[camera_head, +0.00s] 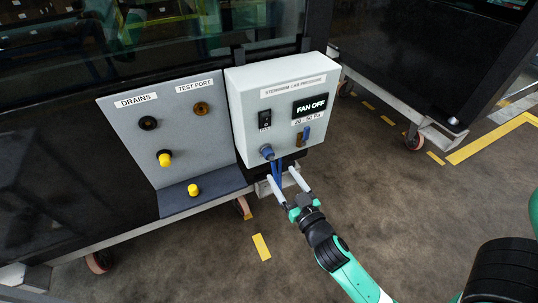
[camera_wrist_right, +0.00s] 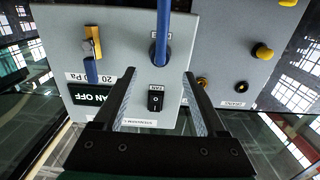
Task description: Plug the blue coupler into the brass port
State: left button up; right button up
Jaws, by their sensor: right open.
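The blue coupler (camera_head: 267,152) sits at the lower left of the grey box front, with blue hose hanging below it. In the right wrist view the blue hose (camera_wrist_right: 164,25) crosses a dark round fitting, and I cannot clearly separate coupler from hose. The brass port (camera_head: 201,108) is on the grey panel under the TEST PORT label, with nothing in it; it also shows in the right wrist view (camera_wrist_right: 202,83). My right gripper (camera_head: 282,178) is open and empty, just below and in front of the coupler. My left gripper is not in view.
Open floor lies in front.

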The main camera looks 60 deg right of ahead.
aim_at(273, 161)
jog(key=p+x, duration=0.1)
jog(key=x, duration=0.6)
jog(key=shift+w+d, duration=0.45)
jog(key=shift+w, duration=0.1)
dwell(0.8)
grip_shut()
dwell(0.3)
jog(key=shift+s+a, duration=0.15)
jog(key=shift+b+v, duration=0.65)
jog(key=shift+v, duration=2.2)
